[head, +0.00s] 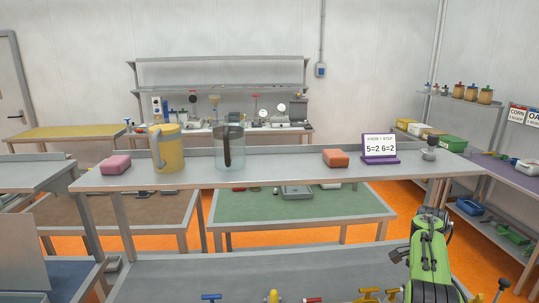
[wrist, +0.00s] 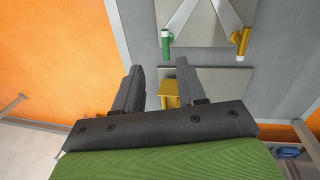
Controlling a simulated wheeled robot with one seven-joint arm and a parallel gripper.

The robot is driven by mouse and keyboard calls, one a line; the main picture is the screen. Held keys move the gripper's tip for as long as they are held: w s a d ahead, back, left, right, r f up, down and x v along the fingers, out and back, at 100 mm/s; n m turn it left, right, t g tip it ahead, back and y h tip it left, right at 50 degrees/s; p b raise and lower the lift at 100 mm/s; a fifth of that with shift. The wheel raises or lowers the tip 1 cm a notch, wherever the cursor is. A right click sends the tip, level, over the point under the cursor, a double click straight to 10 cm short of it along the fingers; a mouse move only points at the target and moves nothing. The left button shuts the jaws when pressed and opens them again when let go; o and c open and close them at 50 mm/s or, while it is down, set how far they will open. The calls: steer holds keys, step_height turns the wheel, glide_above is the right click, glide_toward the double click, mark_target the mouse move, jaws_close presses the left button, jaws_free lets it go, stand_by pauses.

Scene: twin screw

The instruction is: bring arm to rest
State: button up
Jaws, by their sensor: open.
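My gripper (wrist: 160,78) shows in the wrist view with its two dark fingers spread apart and nothing between them touching either one. It points down past a yellow block-like part (wrist: 170,95) that shows lower down in the gap. My green arm (head: 428,262) stands at the lower right of the head view, in front of the long grey shelf. I cannot make out the gripper's fingers in the head view.
The long grey shelf (head: 290,177) holds a pink block (head: 115,164), a yellow mug (head: 165,148), a clear jug (head: 230,148), an orange block (head: 336,158) and a purple sign stand (head: 379,160). A grey bench (head: 240,272) with coloured handles is nearest. Orange floor (wrist: 55,50) is clear at left.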

steer(key=s+a+r+n+t, duration=0.2)
steer(key=s+a+r+n, duration=0.2)
steer(key=a+r, duration=0.45)
steer(key=s+a+r+n+t, duration=0.2)
steer(key=s+a+r+n, duration=0.2)
steer(key=a+r, duration=0.45)
steer(key=s+a+f+n+t, duration=0.1)
steer(key=s+a+n, duration=0.3)
steer(key=s, duration=0.6)
steer(key=s+a+f+n+t, duration=0.2)
steer(key=s+a+n, duration=0.2)
steer(key=s+a, duration=0.3)
steer(key=s, duration=0.3)
steer(key=shift+s+a+f+n+t, duration=0.2)
steer(key=shift+a+f+n+t, duration=0.05)
steer(key=shift+f+n+t, duration=0.05)
